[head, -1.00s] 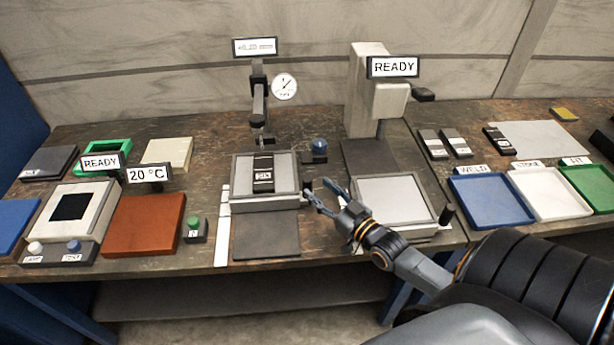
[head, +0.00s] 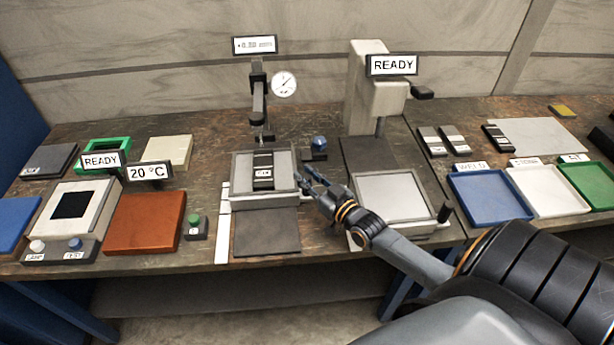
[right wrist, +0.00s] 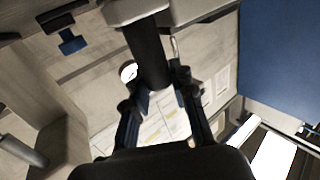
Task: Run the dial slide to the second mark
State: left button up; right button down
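The dial slide (head: 243,199) is a grey block on a dark base, with a black banded block (head: 263,169) on top. The dial gauge (head: 284,84) hangs on a stand behind it, under a small readout (head: 254,45) too small to read surely. A white strip (head: 222,228) lies along the slide's left side; its marks are not legible. My right gripper (head: 311,176) is at the slide's right side. In the right wrist view, its fingers (right wrist: 163,88) are shut on both sides of the dark round slide handle (right wrist: 146,48). My left gripper is not in view.
A press-like stand (head: 372,95) reading READY, with a light plate (head: 393,194), is right of my gripper. A blue knob (head: 319,143) stands behind the gripper. A green button (head: 194,221) and brown block (head: 146,223) lie left. Blue, white and green trays are at the far right.

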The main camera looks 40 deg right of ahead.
jog(key=w+d, duration=0.1)
jog(key=w+b, duration=0.1)
jog(key=w, duration=0.1)
jog(key=w+d+b, duration=0.1)
jog(key=shift+w+d, duration=0.25)
jog(key=shift+d, duration=0.1)
jog(key=c, duration=1.1)
grip_release()
jog(key=shift+s, duration=0.1)
jog(key=s, duration=1.2)
jog(key=shift+d, duration=0.3)
